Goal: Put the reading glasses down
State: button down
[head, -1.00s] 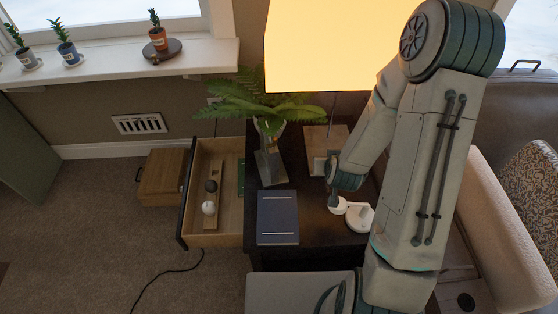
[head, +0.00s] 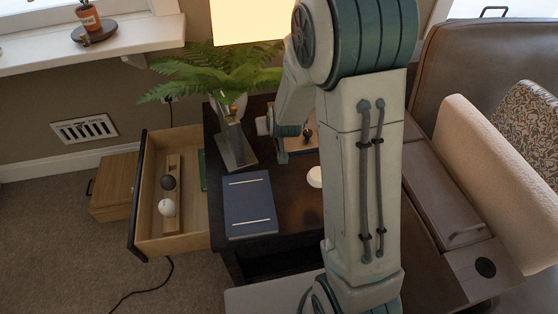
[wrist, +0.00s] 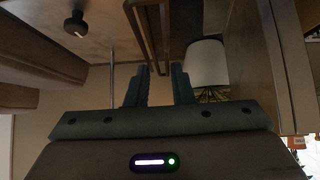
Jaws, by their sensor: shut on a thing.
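My gripper (wrist: 162,85) shows in the wrist view, with its two teal fingers around the near end of a thin dark-brown frame (wrist: 154,35). The frame runs up and out of the picture from between the fingertips. It appears to be the reading glasses, though its full shape is cut off. The dark side table (head: 288,205) is below my arm, with bare surface beside the blue book (head: 249,203).
A wooden stand (head: 303,146), a glass vase with a fern (head: 234,143) and a partly hidden white object (head: 314,177) stand on the table. The open drawer (head: 190,242) juts out left. A lampshade (head: 245,22) hangs behind. An armchair (head: 492,170) is at the right.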

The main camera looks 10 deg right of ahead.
jog(key=shift+w+a+f+b, duration=0.3)
jog(key=shift+w+f+b, duration=0.2)
jog(key=shift+b, duration=0.5)
jog(key=b, duration=0.3)
send_near(269, 148)
jog(key=x, duration=0.4)
jog(key=shift+w+d, duration=0.15)
jog(key=shift+w, duration=0.05)
jog(key=shift+f, duration=0.1)
jog(key=shift+f+b, duration=0.15)
jog(key=shift+b, duration=0.15)
jog(key=c, duration=1.5)
grip_release()
jog(key=shift+c, duration=0.2)
